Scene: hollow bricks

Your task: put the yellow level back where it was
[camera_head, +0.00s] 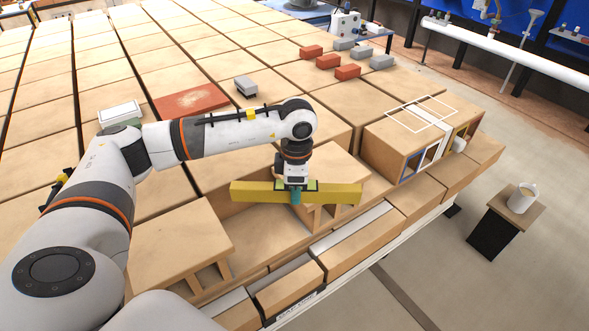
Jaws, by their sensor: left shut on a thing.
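The yellow level (335,194) is a long yellow bar, lying roughly level across the picture. My left gripper (296,196) is shut on it near its middle, coming down from above. The bar is in front of a hollow brick with openings and over a gap between bricks; I cannot tell whether it touches anything below. A white rectangular outline (421,112) lies on top of a hollow brick (396,141) at the right. My right gripper is not in view.
Rows of tan bricks (160,57) fill the left and back. Red blocks (327,61) and grey blocks (361,52) stand on them. A grey block (246,86) and a reddish slab (190,101) are behind my arm. A white cup (522,198) stands on a small stand at right.

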